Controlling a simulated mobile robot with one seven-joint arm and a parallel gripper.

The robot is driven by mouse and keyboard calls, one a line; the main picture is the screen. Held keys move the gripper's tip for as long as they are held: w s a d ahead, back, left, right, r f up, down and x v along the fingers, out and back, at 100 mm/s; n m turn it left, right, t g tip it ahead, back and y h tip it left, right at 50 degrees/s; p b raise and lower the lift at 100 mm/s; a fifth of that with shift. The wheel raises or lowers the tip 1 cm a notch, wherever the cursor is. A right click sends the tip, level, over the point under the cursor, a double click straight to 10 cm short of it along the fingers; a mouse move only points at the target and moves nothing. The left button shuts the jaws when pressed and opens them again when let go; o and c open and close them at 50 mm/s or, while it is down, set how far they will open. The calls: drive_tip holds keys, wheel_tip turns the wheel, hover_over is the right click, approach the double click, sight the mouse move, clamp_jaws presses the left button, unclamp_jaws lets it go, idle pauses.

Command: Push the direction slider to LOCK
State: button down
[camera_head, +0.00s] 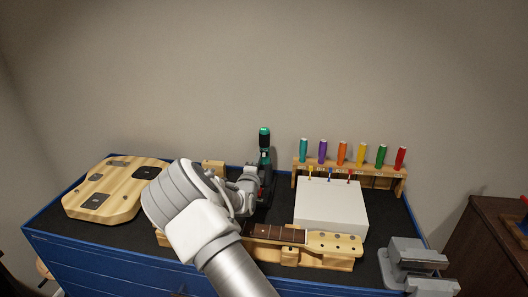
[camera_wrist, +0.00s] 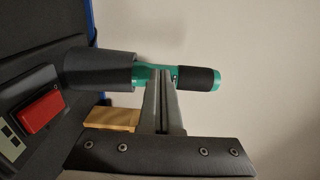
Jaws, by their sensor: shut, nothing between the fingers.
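The green and black electric screwdriver (camera_head: 264,144) stands upright at the back of the bench. In the wrist view the screwdriver (camera_wrist: 202,78) lies sideways across the picture, its lower end in a dark grey round holder (camera_wrist: 100,70). My gripper (camera_wrist: 161,76) is shut and empty, its fingertips at the green part between holder and black grip. I cannot tell whether they touch it. A small dark detail beside the fingertips may be the direction slider, but its position and any LOCK mark cannot be read. In the head view my gripper (camera_head: 259,183) is partly hidden by my arm.
A red block (camera_wrist: 40,111) is beside the holder. A rack with several coloured drivers (camera_head: 350,176) and a white box (camera_head: 332,208) stand to the right. A guitar neck (camera_head: 280,234) lies in front, a wooden guitar body (camera_head: 115,190) left, a grey vise (camera_head: 412,262) at front right.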

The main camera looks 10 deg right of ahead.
drive_tip(key=shift+a+p, duration=0.25)
drive_tip(key=shift+p, duration=0.1)
drive_tip(key=p+v, duration=0.3)
drive_tip(key=v, duration=0.3)
drive_tip(key=shift+s, duration=0.4)
drive_tip(key=shift+a, duration=0.1)
